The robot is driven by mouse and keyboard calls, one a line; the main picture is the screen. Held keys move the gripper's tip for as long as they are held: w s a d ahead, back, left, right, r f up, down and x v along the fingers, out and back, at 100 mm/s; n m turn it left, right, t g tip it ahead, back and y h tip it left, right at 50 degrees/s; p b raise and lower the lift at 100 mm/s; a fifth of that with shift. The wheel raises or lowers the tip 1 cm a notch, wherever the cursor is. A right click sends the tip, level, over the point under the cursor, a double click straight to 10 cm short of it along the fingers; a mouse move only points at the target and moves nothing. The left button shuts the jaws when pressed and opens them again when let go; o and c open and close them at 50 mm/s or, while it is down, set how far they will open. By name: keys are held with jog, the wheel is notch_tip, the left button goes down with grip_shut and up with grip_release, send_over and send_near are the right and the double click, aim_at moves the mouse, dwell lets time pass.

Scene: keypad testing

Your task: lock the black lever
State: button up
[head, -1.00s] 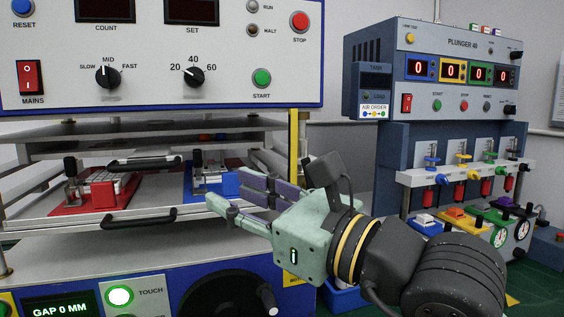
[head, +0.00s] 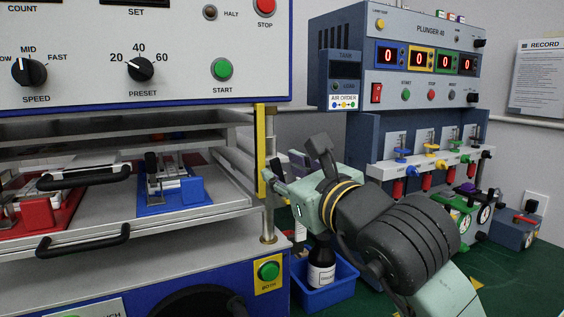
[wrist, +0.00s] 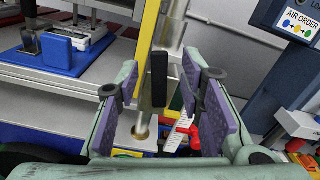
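A blue clamp fixture (head: 175,199) sits on the press's lower plate, with a black upright lever (head: 152,163) at its left side. The blue fixture (wrist: 57,62) and a black upright post (wrist: 28,12) also show at the top left of the wrist view. My gripper (head: 280,170) is right of the fixture, apart from it, by the yellow upright. In the wrist view my gripper (wrist: 164,85) is open, its purple pads well apart. A dark bar (wrist: 158,80) shows between the fingers in the wrist view; I cannot tell what it belongs to.
A yellow strip (head: 261,150) and metal column stand beside my gripper. The plunger machine (head: 350,160) stands right.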

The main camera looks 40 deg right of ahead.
jog(key=shift+x, duration=0.8)
jog(key=shift+c, duration=0.4)
grip_shut()
